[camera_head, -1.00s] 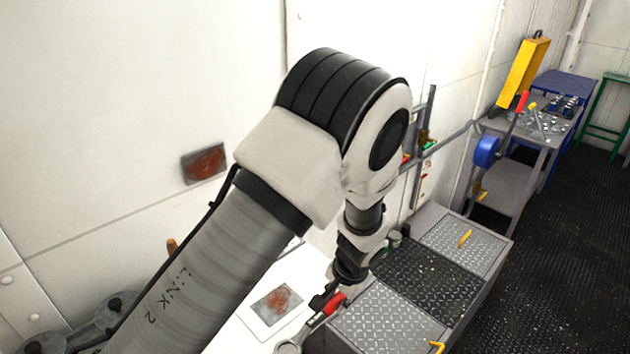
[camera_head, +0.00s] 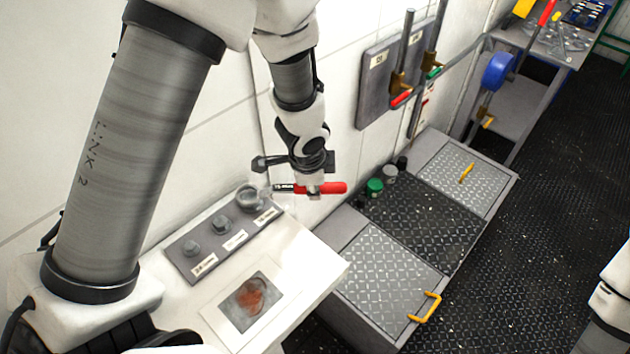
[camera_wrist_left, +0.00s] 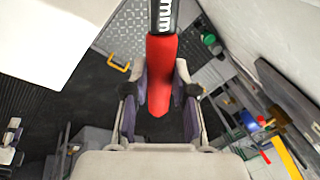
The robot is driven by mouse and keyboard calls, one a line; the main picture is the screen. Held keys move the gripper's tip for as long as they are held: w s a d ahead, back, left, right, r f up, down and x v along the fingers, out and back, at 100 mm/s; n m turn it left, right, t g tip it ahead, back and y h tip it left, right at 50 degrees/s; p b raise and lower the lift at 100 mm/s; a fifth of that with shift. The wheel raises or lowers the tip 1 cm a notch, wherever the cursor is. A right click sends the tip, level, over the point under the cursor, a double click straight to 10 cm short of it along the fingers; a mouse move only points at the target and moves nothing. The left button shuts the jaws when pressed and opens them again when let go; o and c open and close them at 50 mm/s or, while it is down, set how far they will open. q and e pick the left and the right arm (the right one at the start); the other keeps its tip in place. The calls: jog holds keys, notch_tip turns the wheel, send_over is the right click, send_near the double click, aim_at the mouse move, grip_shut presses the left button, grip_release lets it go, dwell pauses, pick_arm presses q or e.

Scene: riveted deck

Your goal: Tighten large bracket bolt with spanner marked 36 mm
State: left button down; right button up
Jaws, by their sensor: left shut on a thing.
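The spanner has a red handle (camera_head: 328,187) and a dark marked shank; only "mm" reads clearly in the wrist view, where the red grip (camera_wrist_left: 160,75) lies between the fingers. My left gripper (camera_head: 313,188) is shut on this handle and holds the spanner level. The grey bracket plate (camera_head: 208,262) carries three labelled bolts of rising size: small (camera_head: 190,248), middle (camera_head: 220,225) and large (camera_head: 247,195) at its far end. The spanner's silver head is at the large bolt; I cannot tell whether it is seated around it. My right gripper seems to show small at the left wrist view's edge (camera_wrist_left: 12,142).
The white bench (camera_head: 310,268) holds the plate and a rust-stained picture card (camera_head: 247,300). Grey tread-plate lockers (camera_head: 385,270) with yellow handles stand to the right. A green-topped jar (camera_head: 375,186) stands behind. The dark floor at right is clear.

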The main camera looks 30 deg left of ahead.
pick_arm(q)
jog(key=w+a+n+g+y+b, duration=0.1)
jog(key=w+a+n+y+b, duration=0.1)
jog(key=w+a+n+b, duration=0.5)
jog(key=shift+w+a+r+n+b, duration=0.15)
jog(key=shift+w+a+n+b, duration=0.15)
jog(key=shift+a+n+b, duration=0.45)
pick_arm(e)
notch_tip(320, 180, down, 9)
jog(key=shift+w, duration=0.15)
pick_arm(q)
jog(key=shift+f+n+b, duration=0.25)
jog(key=shift+f+b, duration=0.4)
jog(key=shift+f, duration=0.6)
pick_arm(e)
jog(key=shift+f, duration=0.9)
pick_arm(q)
jog(key=shift+d, duration=0.2)
pick_arm(e)
jog(key=shift+r, duration=0.2)
